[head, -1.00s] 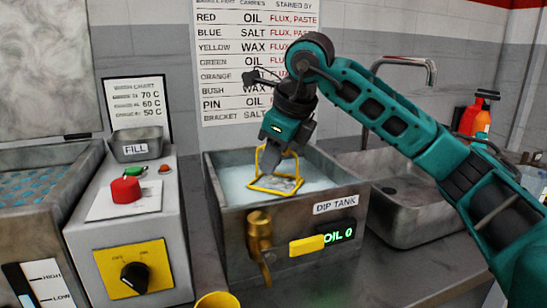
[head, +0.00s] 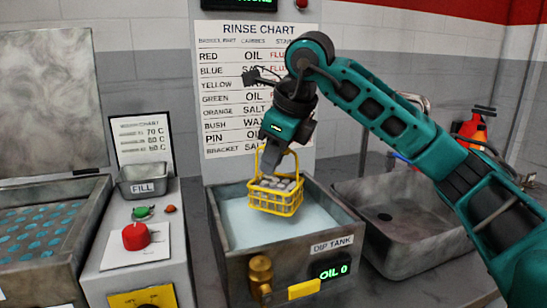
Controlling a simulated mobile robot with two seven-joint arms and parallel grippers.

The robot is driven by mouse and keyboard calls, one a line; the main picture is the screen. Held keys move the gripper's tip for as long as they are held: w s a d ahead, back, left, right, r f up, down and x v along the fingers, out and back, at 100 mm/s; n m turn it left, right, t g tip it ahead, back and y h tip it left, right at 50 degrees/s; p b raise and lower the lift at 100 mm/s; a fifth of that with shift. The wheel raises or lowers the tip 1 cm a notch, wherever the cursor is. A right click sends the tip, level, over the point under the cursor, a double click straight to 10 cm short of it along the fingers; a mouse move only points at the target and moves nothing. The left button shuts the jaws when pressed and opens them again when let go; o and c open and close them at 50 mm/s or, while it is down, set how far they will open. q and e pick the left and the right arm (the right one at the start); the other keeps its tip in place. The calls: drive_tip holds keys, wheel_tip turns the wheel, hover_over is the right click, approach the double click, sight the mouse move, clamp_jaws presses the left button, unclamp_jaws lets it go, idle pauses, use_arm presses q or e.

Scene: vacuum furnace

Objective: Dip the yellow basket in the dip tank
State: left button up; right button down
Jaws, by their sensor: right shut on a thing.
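The yellow basket (head: 273,200) hangs upright from its raised handle in my right gripper (head: 281,150), which is shut on it. Grey pieces lie in the basket. It hangs over the dip tank (head: 232,265), above the pale liquid (head: 243,217) and apart from it as far as I can tell. The dip tank is a grey metal box with a "DIP TANK" label, a brass tap (head: 260,272) and a display reading "OIL 0" (head: 329,271). My left gripper is not in view.
A metal sink (head: 385,255) stands right of the tank. On the left are a control box with a red button (head: 136,236), a small "FILL" tray (head: 146,181) and an open bath with a blue perforated surface (head: 35,230). A rinse chart (head: 222,75) hangs behind.

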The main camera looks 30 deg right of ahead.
drive_tip(key=shift+r+p, duration=1.5)
drive_tip(key=shift+r, duration=0.55)
